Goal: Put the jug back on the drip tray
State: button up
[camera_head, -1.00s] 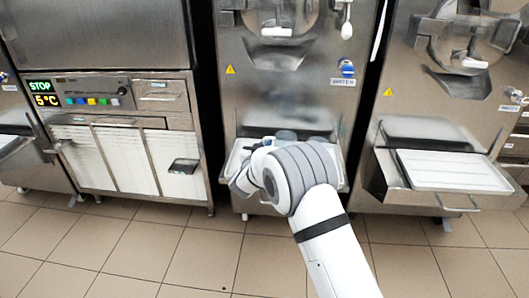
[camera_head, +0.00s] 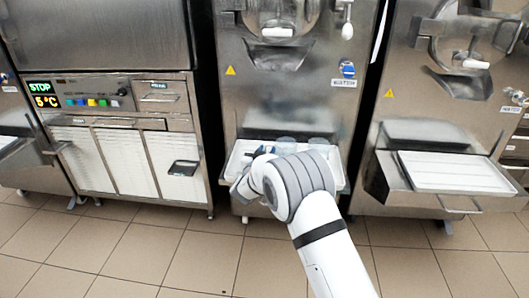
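The drip tray (camera_head: 235,160) is the white tray on the front of the middle freezer. Two clear, bluish rounded shapes show at its back: one (camera_head: 285,145) behind my wrist and one (camera_head: 318,142) to its right. Either may be the jug; I cannot tell which. My arm reaches in from the lower right and covers much of the tray's front. My gripper (camera_head: 262,154) is mostly hidden behind my wrist, with only a dark part showing over the tray's left half. Whether its fingers are open or shut is not visible.
A right-hand freezer (camera_head: 440,90) holds an empty white tray (camera_head: 450,172) with a wire handle. A steel cabinet (camera_head: 110,100) with a lit STOP display stands at the left. The tiled floor (camera_head: 150,250) in front is clear.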

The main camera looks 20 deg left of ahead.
jog(key=shift+r, duration=0.15)
jog(key=shift+s, duration=0.25)
jog(key=s+p, duration=0.2)
jog(key=s, duration=0.9)
jog(key=shift+s+d, duration=0.2)
jog(key=shift+s, duration=0.05)
